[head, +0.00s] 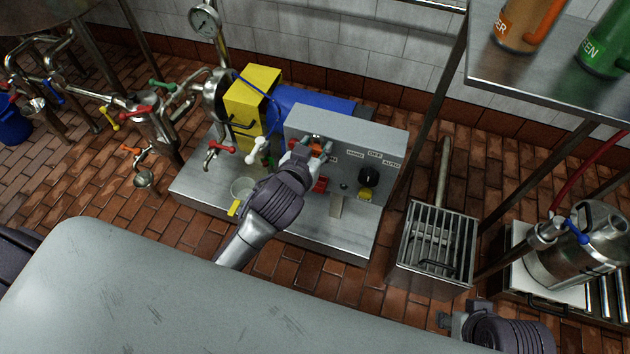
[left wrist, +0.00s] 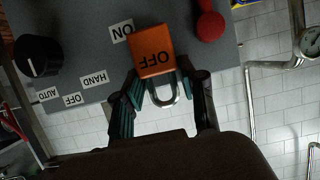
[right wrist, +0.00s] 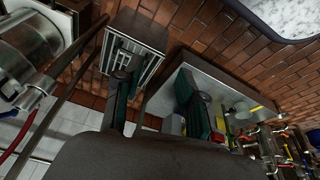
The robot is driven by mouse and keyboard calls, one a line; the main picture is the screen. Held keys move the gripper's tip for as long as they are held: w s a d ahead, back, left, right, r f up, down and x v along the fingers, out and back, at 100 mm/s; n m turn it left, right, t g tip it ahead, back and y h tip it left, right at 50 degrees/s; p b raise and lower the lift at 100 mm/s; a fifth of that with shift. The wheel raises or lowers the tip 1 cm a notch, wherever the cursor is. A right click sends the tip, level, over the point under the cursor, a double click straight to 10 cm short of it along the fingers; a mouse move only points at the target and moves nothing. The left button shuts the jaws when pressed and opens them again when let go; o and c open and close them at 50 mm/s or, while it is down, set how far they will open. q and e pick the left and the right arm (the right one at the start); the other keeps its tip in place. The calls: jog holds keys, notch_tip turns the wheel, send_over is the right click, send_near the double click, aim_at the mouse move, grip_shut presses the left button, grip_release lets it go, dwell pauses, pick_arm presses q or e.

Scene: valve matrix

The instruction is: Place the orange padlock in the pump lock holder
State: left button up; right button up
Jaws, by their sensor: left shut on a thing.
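The orange padlock (left wrist: 152,52) shows in the left wrist view with "OFF" upside down on its face and its metal shackle toward me. My left gripper (left wrist: 165,88) is shut on the padlock, its fingers on either side of the shackle end. In the head view the padlock (head: 316,144) is mostly hidden by my left gripper (head: 308,154), which is in front of the grey pump control panel (head: 300,122). I cannot clearly make out the lock holder or whether the padlock touches it. My right gripper (right wrist: 160,95) is open and empty, its fingers wide apart.
A yellow box (head: 252,95) and blue motor (head: 305,105) stand behind. A slatted metal box (head: 437,243) is on the right, below a shelf (head: 555,75).

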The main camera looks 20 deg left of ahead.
pick_arm(q)
notch_tip(320, 180, down, 8)
jog(key=b, duration=0.2)
jog(key=shift+f+b, duration=0.2)
jog(key=shift+b, duration=0.1)
notch_tip(320, 180, down, 4)
jog(key=shift+r+b, duration=0.25)
jog(key=shift+b, duration=0.5)
pick_arm(e)
jog(key=w+a+r+t+y, duration=0.1)
jog(key=w+a+r+t, duration=0.1)
jog(key=w, duration=0.4)
jog(key=w+a+r+t+y, duration=0.1)
jog(key=w+a+r+t, duration=0.1)
jog(key=w+r+t, duration=0.2)
jog(key=w+t, duration=0.2)
jog(key=w, duration=0.1)
jog(key=shift+a+t, duration=0.3)
jog(key=shift+t, duration=0.1)
pick_arm(q)
jog(key=shift+f, duration=0.15)
jog(key=o, duration=1.2)
pick_arm(e)
jog(key=shift+w+a+r+n+y, duration=0.1)
jog(key=shift+w+r+n+y, duration=0.1)
jog(key=shift+n+y, duration=0.1)
